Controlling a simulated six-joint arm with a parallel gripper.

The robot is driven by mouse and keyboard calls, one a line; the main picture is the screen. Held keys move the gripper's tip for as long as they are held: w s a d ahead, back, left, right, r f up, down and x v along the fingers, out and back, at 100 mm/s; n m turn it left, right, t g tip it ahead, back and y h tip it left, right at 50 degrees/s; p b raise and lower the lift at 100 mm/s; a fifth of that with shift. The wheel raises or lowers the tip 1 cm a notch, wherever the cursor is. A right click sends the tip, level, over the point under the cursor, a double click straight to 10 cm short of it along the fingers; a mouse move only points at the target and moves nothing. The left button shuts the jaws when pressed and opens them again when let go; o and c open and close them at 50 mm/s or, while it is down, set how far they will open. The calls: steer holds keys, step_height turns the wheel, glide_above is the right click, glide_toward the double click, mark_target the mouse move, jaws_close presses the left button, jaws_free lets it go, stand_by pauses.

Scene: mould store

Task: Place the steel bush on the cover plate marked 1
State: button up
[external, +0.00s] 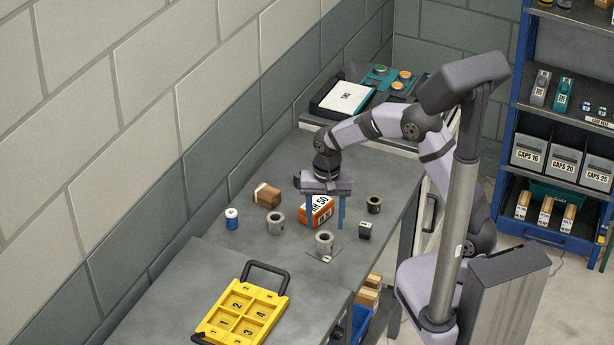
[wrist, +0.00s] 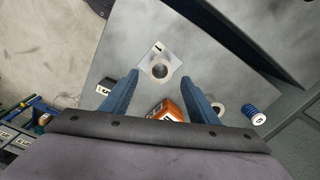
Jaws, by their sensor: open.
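A grey steel-coloured bush (external: 324,242) stands upright on a thin square plate (external: 334,254). In the wrist view the plate (wrist: 147,62) shows a 1 at its corner, and the bush (wrist: 160,70) sits on it with its bore facing up. My gripper (external: 325,228) is open and empty, its blue fingers pointing down. In the wrist view the fingers (wrist: 158,77) lie to either side of the bush, apart from it. Another grey bush (external: 275,224) stands to the left, and it also shows in the wrist view (wrist: 218,108).
An orange box (external: 316,210) stands behind the plate, partly hidden by my gripper. Around it are a cardboard box (external: 267,195), a blue-and-white cylinder (external: 231,219), a small black block (external: 365,231) and a dark bush (external: 374,204). A yellow numbered tray (external: 242,312) lies in front.

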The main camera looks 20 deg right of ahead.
steer(key=shift+r+b, duration=0.4)
steer(key=shift+r, duration=1.8)
steer(key=shift+d, duration=0.1)
steer(key=s+d+f+n, duration=0.1)
steer(key=s+d+n, duration=0.1)
steer(key=s+d, duration=0.5)
steer(key=s+d+f+n, duration=0.2)
steer(key=s+d, duration=0.6)
steer(key=d, duration=0.8)
steer(key=shift+f+n, duration=0.3)
